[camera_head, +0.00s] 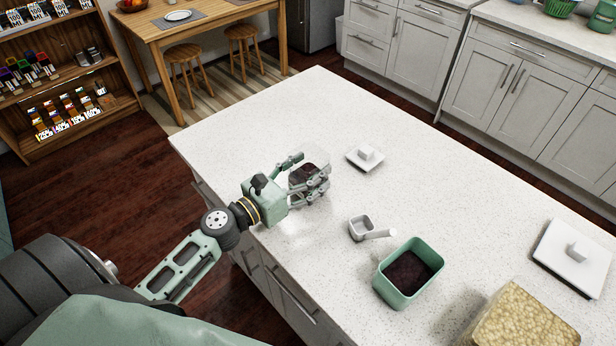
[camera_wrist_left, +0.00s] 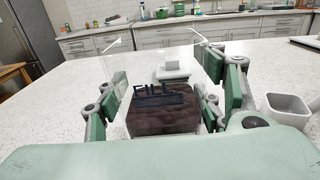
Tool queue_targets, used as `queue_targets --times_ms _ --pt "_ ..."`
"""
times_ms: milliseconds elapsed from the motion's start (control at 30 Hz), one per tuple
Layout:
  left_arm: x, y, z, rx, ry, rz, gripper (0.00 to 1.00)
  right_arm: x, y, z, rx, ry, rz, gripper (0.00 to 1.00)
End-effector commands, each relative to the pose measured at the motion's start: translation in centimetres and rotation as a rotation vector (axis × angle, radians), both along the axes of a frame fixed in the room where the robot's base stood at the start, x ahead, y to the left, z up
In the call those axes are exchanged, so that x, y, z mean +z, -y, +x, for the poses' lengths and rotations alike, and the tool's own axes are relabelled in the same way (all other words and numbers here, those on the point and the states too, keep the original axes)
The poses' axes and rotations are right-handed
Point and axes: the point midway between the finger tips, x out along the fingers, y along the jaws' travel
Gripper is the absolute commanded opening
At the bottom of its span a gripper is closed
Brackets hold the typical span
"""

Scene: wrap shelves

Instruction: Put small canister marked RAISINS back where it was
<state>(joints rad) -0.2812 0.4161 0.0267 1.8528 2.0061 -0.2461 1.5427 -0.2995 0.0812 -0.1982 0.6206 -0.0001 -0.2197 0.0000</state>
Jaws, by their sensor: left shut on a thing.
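A small clear canister (camera_head: 308,173) with dark contents stands upright between the fingers of my left gripper (camera_head: 309,178), which is shut on it. In the left wrist view the canister (camera_wrist_left: 163,112) shows a FILL mark above the dark contents; no RAISINS label is readable. It is open at the top. It is at the counter's left edge; I cannot tell whether its base touches the counter. A small white lid with a square knob (camera_head: 366,155) lies just beyond it; the lid also shows in the left wrist view (camera_wrist_left: 173,69). My right gripper is not in view.
On the white counter (camera_head: 290,115) are a grey scoop (camera_head: 360,229), a green bin of dark contents (camera_head: 388,287), a canister with pale yellow contents (camera_head: 520,322) and a large white lid (camera_head: 573,256). A wooden shelf (camera_head: 72,140) with price tags stands at upper left. The counter's far end is clear.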

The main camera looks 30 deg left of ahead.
Motion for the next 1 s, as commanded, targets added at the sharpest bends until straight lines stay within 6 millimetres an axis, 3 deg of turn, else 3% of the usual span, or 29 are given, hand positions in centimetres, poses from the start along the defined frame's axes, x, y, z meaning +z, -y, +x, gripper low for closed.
queue_targets --times_ms 100,500,533,733,1000 --pt "-1.07 -0.02 0.08 0.001 0.004 0.000 0.24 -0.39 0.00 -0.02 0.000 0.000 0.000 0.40" --pt "-1.59 0.02 0.06 0.000 0.005 0.002 0.24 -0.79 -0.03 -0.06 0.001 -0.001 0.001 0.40" --pt "-1.53 0.01 0.03 0.000 0.003 0.002 0.65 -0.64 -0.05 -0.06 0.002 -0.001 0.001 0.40" --pt "-1.52 0.02 0.03 0.000 0.002 0.003 0.81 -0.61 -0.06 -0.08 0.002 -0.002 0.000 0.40" --pt "-1.50 0.00 0.02 0.000 0.002 0.003 0.81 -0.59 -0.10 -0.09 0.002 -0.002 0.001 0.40"
